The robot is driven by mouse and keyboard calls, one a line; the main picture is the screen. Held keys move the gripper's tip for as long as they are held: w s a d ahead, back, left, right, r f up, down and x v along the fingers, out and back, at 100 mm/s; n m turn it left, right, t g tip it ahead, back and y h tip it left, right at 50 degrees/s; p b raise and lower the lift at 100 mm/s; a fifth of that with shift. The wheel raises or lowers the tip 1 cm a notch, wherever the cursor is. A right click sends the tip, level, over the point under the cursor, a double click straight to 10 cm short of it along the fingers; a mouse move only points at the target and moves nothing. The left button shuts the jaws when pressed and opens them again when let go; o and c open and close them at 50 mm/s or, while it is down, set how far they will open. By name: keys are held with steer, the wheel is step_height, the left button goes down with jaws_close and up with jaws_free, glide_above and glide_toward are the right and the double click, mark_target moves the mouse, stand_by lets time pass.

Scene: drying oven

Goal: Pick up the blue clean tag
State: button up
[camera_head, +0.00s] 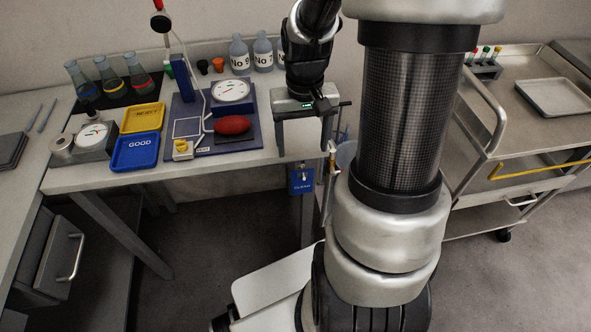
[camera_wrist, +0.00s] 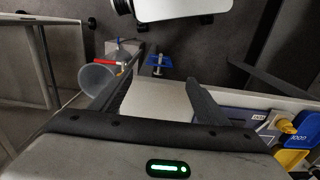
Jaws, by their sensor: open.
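The blue tag marked CLEAN (camera_head: 302,184) hangs from a small hook at the front edge of the bench, below the tabletop. In the wrist view the blue tag (camera_wrist: 159,61) shows small and foreshortened, beyond the fingertips and roughly between their lines. My gripper (camera_head: 302,147) is open and empty, fingers pointing down over the bench's front right end, above the tag in the head view. In the wrist view my gripper (camera_wrist: 158,82) shows its two fingers apart, with the pale bench top between them.
A translucent cup (camera_head: 346,155) is beside the bench end, left of the tag in the wrist view. A blue GOOD tray (camera_head: 135,153), yellow tray (camera_head: 143,117) and a board with a red bulb (camera_head: 233,125) occupy the bench. A metal cart (camera_head: 510,120) stands right.

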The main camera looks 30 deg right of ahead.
mark_target(303, 174)
step_height(303, 174, down, 15)
steer(key=b, duration=0.3)
steer(key=shift+r+b, duration=0.15)
steer(key=shift+b, duration=0.25)
steer(key=shift+c, duration=0.5)
steer(key=c, duration=1)
